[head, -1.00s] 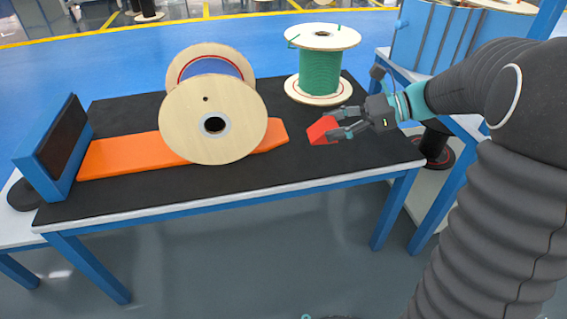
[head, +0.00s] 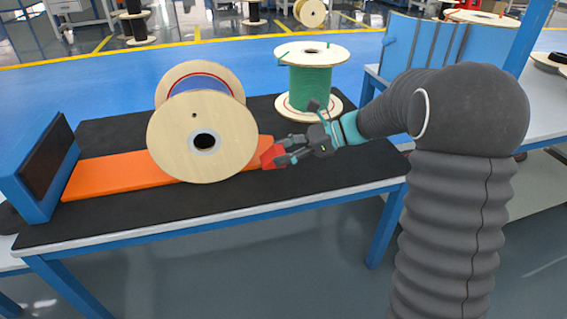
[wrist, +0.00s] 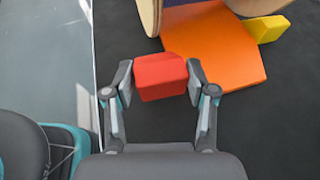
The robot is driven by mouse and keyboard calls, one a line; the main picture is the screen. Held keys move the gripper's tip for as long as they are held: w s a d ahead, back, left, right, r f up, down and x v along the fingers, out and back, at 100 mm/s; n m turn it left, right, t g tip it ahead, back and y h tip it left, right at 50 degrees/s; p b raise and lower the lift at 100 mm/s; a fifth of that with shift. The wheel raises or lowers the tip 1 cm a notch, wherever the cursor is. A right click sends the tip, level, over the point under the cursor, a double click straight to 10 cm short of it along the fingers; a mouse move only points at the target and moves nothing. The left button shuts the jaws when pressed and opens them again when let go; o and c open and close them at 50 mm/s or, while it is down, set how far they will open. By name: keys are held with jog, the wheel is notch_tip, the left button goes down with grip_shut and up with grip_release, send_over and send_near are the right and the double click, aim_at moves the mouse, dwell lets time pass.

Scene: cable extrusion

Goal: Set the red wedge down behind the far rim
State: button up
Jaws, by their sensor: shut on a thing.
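The red wedge (head: 271,157) is between the fingertips of my gripper (head: 283,151), just right of the spool's near rim (head: 190,155). My gripper is shut on it, as the wrist view (wrist: 160,76) also shows. The spool stands on edge on an orange board (head: 110,173). Its far rim (head: 203,74) shows behind the near one. In the wrist view the near rim (wrist: 150,14) is at top left and the far rim (wrist: 258,5) at top right. The board's end (wrist: 215,50) lies ahead of the wedge. I cannot tell the wedge's height above the table.
A yellow block (wrist: 268,28) lies by the board's far side, near the far rim. A green cable spool (head: 310,85) stands upright at the table's back right. A blue block with a dark face (head: 45,165) stands at the left end. The black tabletop (head: 300,185) is clear in front.

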jog(key=shift+f+b, duration=0.35)
jog(key=shift+f, duration=1.25)
jog(key=shift+f, duration=0.1)
jog(key=o, duration=1.2)
jog(key=shift+f, duration=0.1)
